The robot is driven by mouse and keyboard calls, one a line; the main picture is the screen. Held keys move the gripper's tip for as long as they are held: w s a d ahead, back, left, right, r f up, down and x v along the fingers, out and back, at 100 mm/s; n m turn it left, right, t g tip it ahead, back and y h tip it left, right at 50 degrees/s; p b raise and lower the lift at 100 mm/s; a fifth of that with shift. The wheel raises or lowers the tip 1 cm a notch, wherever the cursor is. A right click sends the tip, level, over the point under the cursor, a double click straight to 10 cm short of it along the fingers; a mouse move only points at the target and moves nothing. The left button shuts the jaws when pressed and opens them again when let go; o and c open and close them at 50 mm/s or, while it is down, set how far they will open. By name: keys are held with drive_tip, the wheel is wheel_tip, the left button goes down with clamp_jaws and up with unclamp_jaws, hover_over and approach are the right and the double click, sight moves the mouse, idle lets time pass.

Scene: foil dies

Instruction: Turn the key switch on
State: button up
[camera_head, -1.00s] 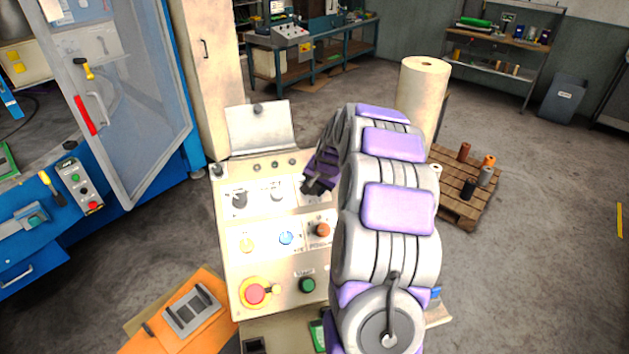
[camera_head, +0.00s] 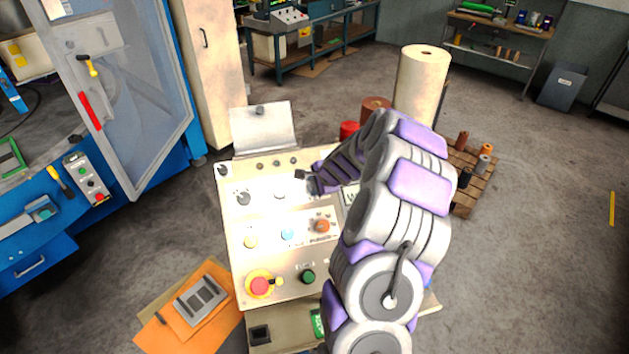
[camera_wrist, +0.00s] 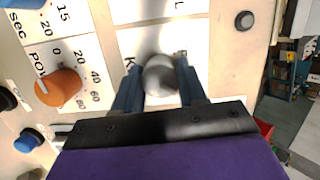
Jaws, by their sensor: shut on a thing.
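The cream control panel (camera_head: 270,263) stands in front of me, tilted toward me. In the wrist view a silver, rounded key switch (camera_wrist: 160,76) sits on a white label with a partly hidden "K". My gripper (camera_wrist: 160,84) has one dark finger on each side of it and is shut on it. In the head view my gripper (camera_head: 308,182) is at the panel's upper right and hides the key switch. The switch's turn position cannot be read from these frames.
An orange knob (camera_wrist: 58,87) with a number scale lies left of the gripper in the wrist view. The panel also bears a red emergency button (camera_head: 260,285) and a green button (camera_head: 307,277). A raised cream plate (camera_head: 264,128) stands at its back edge.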

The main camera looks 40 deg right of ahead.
drive_tip(key=shift+d+m, duration=0.1)
drive_tip(key=shift+m, duration=0.3)
drive_tip(key=o, duration=1.1)
drive_tip(key=shift+c, duration=0.2)
drive_tip(key=shift+r, duration=0.1)
drive_tip(key=v, duration=1.7)
drive_tip(key=shift+s, duration=0.2)
drive_tip(key=shift+d, duration=0.15)
